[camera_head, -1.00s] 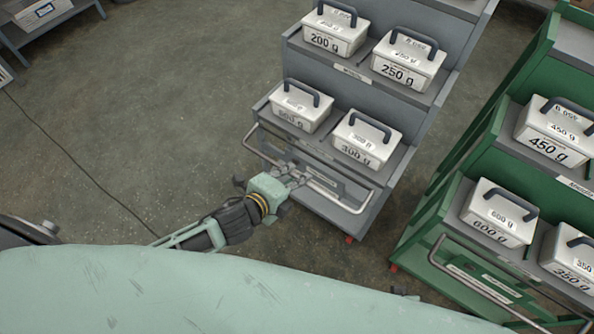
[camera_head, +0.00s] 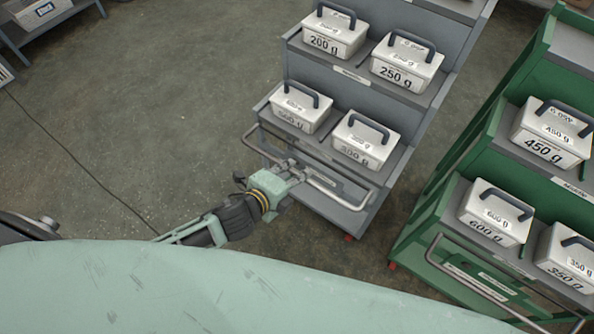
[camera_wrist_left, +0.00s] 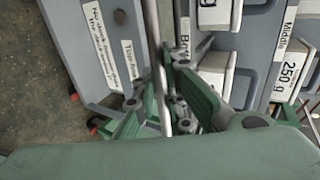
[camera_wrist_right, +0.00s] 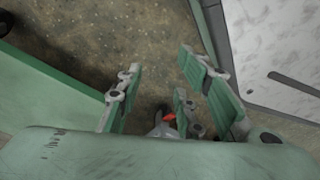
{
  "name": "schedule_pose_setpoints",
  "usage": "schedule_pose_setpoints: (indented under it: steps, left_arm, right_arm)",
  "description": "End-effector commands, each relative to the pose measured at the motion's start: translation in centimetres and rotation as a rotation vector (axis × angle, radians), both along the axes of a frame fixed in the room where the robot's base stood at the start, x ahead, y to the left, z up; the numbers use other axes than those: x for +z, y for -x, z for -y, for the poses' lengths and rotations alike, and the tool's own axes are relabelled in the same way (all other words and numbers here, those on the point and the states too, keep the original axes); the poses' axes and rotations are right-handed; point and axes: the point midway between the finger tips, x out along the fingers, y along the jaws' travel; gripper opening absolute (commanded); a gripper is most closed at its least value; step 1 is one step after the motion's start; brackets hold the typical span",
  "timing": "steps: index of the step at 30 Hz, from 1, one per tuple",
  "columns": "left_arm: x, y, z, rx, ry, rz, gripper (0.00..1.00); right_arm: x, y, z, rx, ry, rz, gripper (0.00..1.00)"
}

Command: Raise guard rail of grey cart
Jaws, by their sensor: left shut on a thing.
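The grey cart (camera_head: 366,82) stands in the upper middle of the head view. Its guard rail (camera_head: 336,195) is a thin metal bar across the front of the lower shelf, near shelf height. My left gripper (camera_head: 297,173) is shut on the middle of this rail. In the left wrist view the rail (camera_wrist_left: 156,60) runs up between the fingers of the left gripper (camera_wrist_left: 166,100), which hide part of it. My right gripper (camera_wrist_right: 160,85) shows only in the right wrist view, open and empty.
Grey-white weight boxes with dark handles, such as the 300 g box (camera_head: 364,140), stand on the grey cart's shelves just behind the rail. A green cart (camera_head: 462,160) with more boxes stands to the right. The floor (camera_head: 150,110) left of the grey cart is mostly clear, with a cable.

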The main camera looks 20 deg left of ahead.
Motion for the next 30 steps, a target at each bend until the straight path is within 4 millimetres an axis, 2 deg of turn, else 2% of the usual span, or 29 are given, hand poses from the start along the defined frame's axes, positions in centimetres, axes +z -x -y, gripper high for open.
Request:
schedule_pose_setpoints:
  steps: [1,12,25,30]
  left_arm:
    - [0.5,-0.2,0.1,-0.001,0.002,0.007,0.01]
    - [1.1,-0.2,0.2,-0.002,0.003,0.005,0.01]
    - [1.4,-0.2,0.3,-0.004,0.003,0.003,0.01]
    - [1.7,-0.2,0.3,-0.003,0.004,0.003,0.01]
  right_arm:
    - [-0.3,0.8,0.0,0.001,0.0,-0.013,0.35]
    - [-2.1,3.2,0.3,0.004,0.001,-0.034,0.35]
    - [-2.8,4.1,0.5,0.006,0.003,-0.035,0.35]
    - [-3.6,5.7,0.7,0.008,0.004,-0.051,0.35]
